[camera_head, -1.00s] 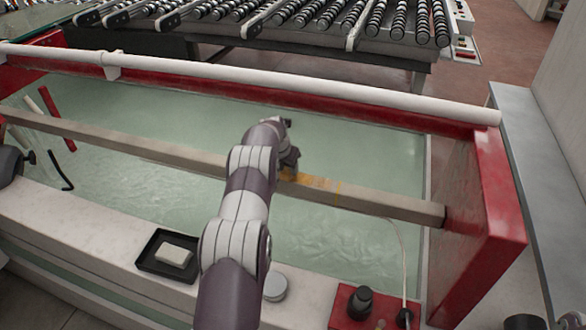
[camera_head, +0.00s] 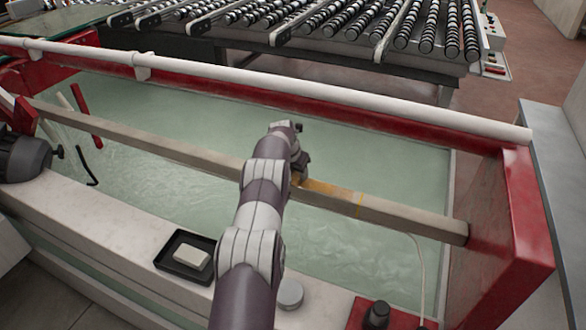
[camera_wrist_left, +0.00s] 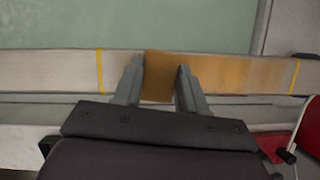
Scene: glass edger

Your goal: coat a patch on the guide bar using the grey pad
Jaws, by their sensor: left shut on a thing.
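The guide bar (camera_head: 410,218) is a long beige bar spanning the green basin. In the left wrist view the bar (camera_wrist_left: 50,68) carries two yellow lines, with amber coating (camera_wrist_left: 240,74) from the pad to near the right line. Bare grey shows between the left line and the pad. My left gripper (camera_head: 300,172) is at the bar. In the left wrist view my left gripper (camera_wrist_left: 158,82) is shut on the pad (camera_wrist_left: 158,76), whose visible face looks brown-amber and lies over the bar; exact contact is unclear. In the head view my arm mostly hides the pad. My right gripper is out of view.
A black tray (camera_head: 165,262) with a pale block (camera_head: 192,257) and a grey round lid (camera_head: 290,293) sit on the near ledge. A white rail (camera_head: 330,99) crosses behind the bar. A red end wall (camera_head: 530,220) closes the right side.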

